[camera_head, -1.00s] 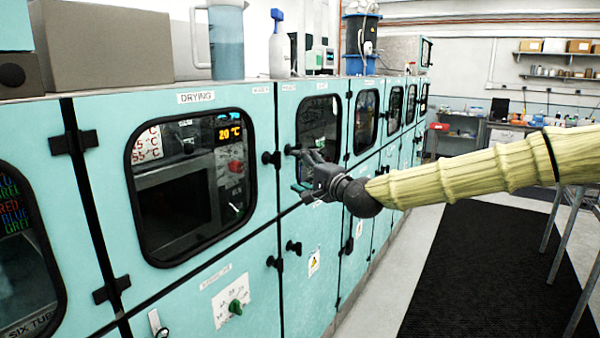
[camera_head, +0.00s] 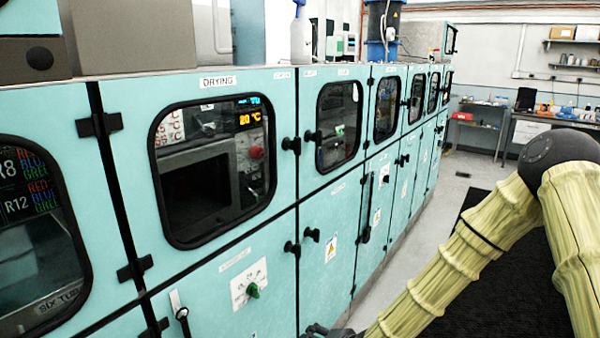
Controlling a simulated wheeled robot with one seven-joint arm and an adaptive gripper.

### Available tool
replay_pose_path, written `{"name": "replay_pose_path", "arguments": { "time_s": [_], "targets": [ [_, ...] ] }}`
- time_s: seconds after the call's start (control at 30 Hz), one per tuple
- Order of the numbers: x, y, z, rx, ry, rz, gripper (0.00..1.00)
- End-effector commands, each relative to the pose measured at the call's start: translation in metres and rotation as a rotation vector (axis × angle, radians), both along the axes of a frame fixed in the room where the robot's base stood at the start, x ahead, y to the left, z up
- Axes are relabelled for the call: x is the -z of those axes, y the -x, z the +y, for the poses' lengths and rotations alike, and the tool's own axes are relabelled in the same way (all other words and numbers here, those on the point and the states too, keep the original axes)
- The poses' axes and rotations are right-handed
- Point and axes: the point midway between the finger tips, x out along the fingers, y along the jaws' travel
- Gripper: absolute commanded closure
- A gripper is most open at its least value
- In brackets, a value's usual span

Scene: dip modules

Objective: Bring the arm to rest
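My arm (camera_head: 455,262), in a pale yellow ribbed sleeve, reaches in from the right edge. It bends at a dark round joint (camera_head: 558,150) and slopes down to the left. My gripper (camera_head: 328,331) shows only as a dark bit at the bottom edge, in front of the lower cabinet doors. Its fingers are mostly cut off by the frame, so I cannot see whether they are apart or hold anything.
A row of teal cabinets (camera_head: 345,225) with dark windows and black knobs runs along the left and away to the back. The drying module's window (camera_head: 213,170) is closed. A black mat (camera_head: 490,275) lies on the floor at right. Shelves and a bench (camera_head: 545,130) stand at the back.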

Motion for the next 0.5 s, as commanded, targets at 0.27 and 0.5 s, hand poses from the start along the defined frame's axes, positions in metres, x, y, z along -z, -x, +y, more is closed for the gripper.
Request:
{"name": "replay_pose_path", "arguments": {
  "time_s": [0.27,0.5],
  "targets": [
    [0.105,0.12,-0.04,-0.139,0.223,0.162,0.27],
    [0.164,0.234,-0.092,-0.29,0.417,0.305,0.27]
  ]
}}
